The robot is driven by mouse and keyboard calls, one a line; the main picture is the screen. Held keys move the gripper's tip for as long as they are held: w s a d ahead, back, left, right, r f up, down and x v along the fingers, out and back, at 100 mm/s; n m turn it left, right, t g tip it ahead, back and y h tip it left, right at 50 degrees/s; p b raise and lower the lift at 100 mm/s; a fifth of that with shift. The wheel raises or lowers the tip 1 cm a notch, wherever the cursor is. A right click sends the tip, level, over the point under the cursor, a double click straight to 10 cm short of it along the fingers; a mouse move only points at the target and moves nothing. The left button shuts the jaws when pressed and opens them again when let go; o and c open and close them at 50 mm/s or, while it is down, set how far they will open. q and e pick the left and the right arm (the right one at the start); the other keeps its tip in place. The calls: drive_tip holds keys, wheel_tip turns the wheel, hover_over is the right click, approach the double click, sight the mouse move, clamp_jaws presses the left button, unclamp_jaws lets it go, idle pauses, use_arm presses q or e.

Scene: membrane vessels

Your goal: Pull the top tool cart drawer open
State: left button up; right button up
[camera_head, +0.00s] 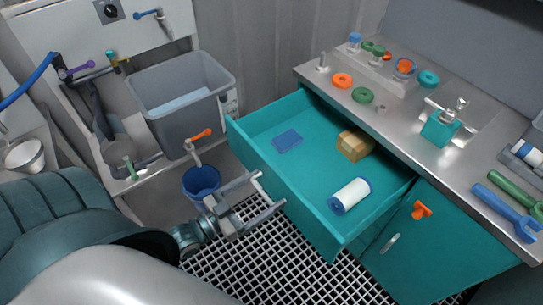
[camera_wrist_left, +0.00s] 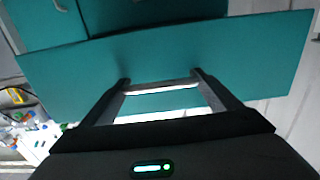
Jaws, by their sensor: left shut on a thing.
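The top drawer (camera_head: 285,185) of the teal tool cart (camera_head: 440,245) stands pulled well out, and its inside shows. It holds a blue pad (camera_head: 287,140), a tan box (camera_head: 354,145) and a white roll with blue ends (camera_head: 350,195). My left gripper (camera_head: 268,192) is at the outer face of the drawer front. In the left wrist view, its two fingers (camera_wrist_left: 160,80) reach the teal front, with the pale bar handle (camera_wrist_left: 162,88) between them. The gripper is shut on this handle, which the fingers partly hide in the head view. My right gripper is not in view.
The cart's steel top (camera_head: 395,115) carries rings, a small teal vise (camera_head: 440,128) and wrenches. Below is a cupboard door with an orange knob (camera_head: 421,210). A grey tub (camera_head: 180,100) and a blue bucket (camera_head: 201,182) stand left of the drawer. White floor grating (camera_head: 300,265) lies below.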

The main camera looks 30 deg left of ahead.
use_arm(q)
drive_tip(key=shift+s, duration=0.1)
drive_tip(key=o, duration=1.4)
drive_tip(key=shift+o, duration=0.2)
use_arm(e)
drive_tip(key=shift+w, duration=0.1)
use_arm(q)
drive_tip(key=b+v, duration=0.2)
drive_tip(key=v, duration=1.5)
drive_tip(key=shift+s, duration=0.2)
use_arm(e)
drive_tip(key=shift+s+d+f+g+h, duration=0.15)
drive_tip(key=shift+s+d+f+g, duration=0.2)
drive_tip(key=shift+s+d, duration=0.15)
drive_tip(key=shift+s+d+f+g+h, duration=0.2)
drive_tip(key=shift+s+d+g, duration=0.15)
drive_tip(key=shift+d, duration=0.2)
use_arm(q)
drive_tip(key=shift+a, duration=0.1)
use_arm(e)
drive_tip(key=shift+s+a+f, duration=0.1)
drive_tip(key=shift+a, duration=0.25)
